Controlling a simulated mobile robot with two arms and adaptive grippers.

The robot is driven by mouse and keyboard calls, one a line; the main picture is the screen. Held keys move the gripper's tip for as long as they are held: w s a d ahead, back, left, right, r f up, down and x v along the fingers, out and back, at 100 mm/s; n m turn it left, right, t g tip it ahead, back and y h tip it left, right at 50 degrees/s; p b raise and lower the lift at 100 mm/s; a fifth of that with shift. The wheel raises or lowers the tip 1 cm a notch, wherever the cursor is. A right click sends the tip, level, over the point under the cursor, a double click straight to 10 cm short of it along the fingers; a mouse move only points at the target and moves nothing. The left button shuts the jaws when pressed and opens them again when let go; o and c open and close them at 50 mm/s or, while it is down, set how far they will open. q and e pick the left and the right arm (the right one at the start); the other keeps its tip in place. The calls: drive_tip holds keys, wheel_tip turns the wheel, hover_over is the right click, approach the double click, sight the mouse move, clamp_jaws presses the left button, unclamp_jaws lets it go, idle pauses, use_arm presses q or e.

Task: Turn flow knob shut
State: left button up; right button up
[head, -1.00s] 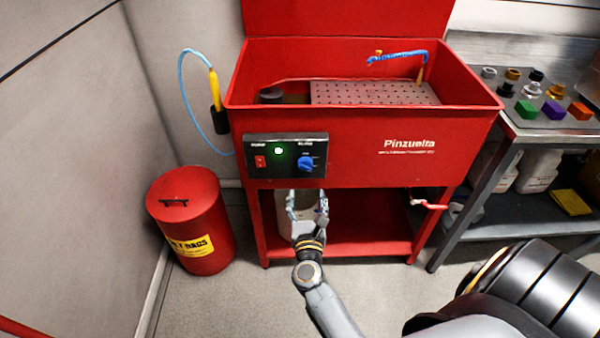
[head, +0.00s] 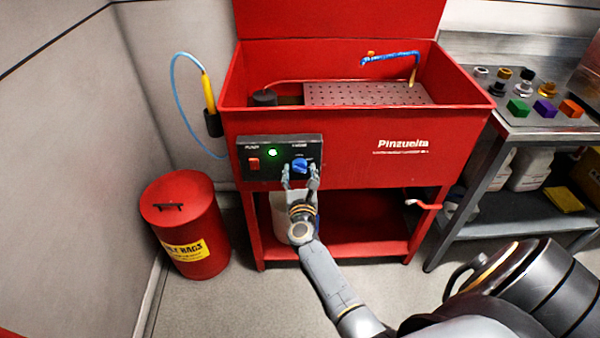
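The blue flow knob (head: 299,165) sits on the right half of the black control panel (head: 262,172) on the front of the red parts washer (head: 350,150). A green light (head: 272,153) glows on the panel, beside a red pump switch (head: 253,164). My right gripper (head: 300,178) points up at the panel, its fingers apart and just below the knob. The fingertips lie close to the knob's lower edge; I cannot tell whether they touch it. My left gripper is not in view.
A red waste bin (head: 187,228) stands on the floor at left. A metal bench (head: 540,125) with coloured blocks and knobs is at right. A red-handled valve (head: 424,204) juts from the washer's lower right. A white container (head: 280,208) stands behind my gripper.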

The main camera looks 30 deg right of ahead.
drive_tip(key=c, duration=0.9)
drive_tip(key=shift+o, duration=0.2)
drive_tip(key=shift+n, duration=0.3)
drive_tip(key=n+p, duration=0.1)
drive_tip(key=n, duration=0.5)
drive_tip(key=shift+p, duration=0.3)
drive_tip(key=n+p, duration=0.2)
drive_tip(key=n, duration=0.4)
drive_tip(key=shift+r+n, duration=0.1)
drive_tip(key=shift+n, duration=0.2)
drive_tip(key=n+p, duration=0.2)
drive_tip(key=n, duration=0.4)
drive_tip(key=n+p, duration=0.1)
drive_tip(key=n, duration=0.3)
drive_tip(key=shift+n, duration=0.5)
